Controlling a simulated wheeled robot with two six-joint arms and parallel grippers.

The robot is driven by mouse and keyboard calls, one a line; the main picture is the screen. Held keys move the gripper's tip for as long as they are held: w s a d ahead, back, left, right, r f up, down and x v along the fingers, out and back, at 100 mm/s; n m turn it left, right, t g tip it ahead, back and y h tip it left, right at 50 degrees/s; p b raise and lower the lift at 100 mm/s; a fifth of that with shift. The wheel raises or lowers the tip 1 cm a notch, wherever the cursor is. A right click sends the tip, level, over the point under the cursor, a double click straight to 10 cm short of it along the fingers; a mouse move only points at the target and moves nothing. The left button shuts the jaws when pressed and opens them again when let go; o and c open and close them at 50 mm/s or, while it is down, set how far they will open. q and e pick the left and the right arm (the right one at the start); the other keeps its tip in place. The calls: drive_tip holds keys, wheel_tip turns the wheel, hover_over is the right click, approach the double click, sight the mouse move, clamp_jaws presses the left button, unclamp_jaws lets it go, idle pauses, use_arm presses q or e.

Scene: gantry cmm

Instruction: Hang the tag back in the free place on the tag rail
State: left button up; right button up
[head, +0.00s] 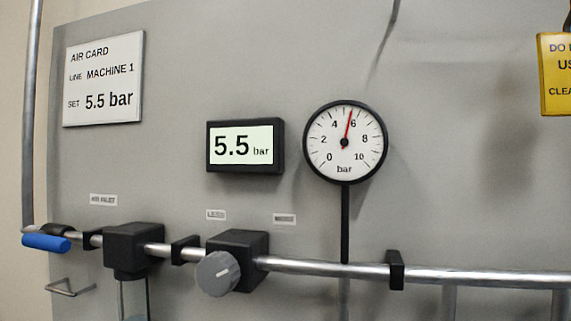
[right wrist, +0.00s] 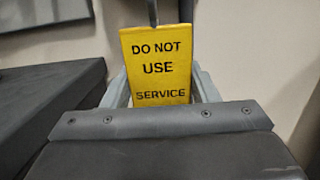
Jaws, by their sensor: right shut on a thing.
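A yellow tag (right wrist: 157,68) reading "DO NOT USE SERVICE" stands upright in the right wrist view. My right gripper (right wrist: 160,90) is shut on it, with one grey finger showing at each side of its lower part. A dark upright piece meets the tag's top edge; I cannot tell whether it is the tag's own loop or something behind. Another yellow tag (head: 556,75), whose text begins "DO", "US" and "CLEA", is cut off by the right edge of the head view. The tag rail cannot be made out. Neither gripper shows in the head view.
The grey panel (head: 440,180) carries an air card (head: 104,80), a display (head: 242,147) reading 5.5 bar and a round gauge (head: 345,142). A metal pipe (head: 480,276) with a grey knob (head: 217,273) and a blue-handled valve (head: 46,242) runs below. A dark block (right wrist: 50,110) lies left in the wrist view.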

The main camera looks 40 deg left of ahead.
drive_tip(key=shift+r, duration=0.15)
drive_tip(key=shift+r+p, duration=1.2)
drive_tip(key=shift+r, duration=0.15)
drive_tip(key=r+b+v, duration=0.1)
drive_tip(key=b+v, duration=0.5)
drive_tip(key=v, duration=0.4)
drive_tip(key=shift+r, duration=0.25)
drive_tip(key=shift+s, duration=0.1)
